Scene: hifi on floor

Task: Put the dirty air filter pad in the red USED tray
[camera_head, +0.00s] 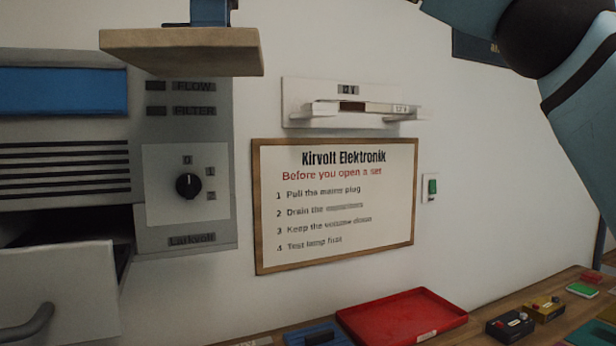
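A red tray (402,316) lies on the workbench at the bottom of the view. It looks empty, and the small white label on its front is too small to read. The grey wall unit (187,130) at the left has FLOW and FILTER markings, a black dial (188,186) and a slotted front. Its lower drawer (58,290), with a dark curved handle, stands open at the lower left. I cannot make out a filter pad, and the drawer's inside is dark. Neither gripper is in view; an arm of mine crosses the upper right.
The workbench (480,313) also carries a blue item (318,335) left of the tray, and black (510,325) and yellow (544,309) boxes to its right. A framed sign (335,203) and a green switch (432,187) are on the wall.

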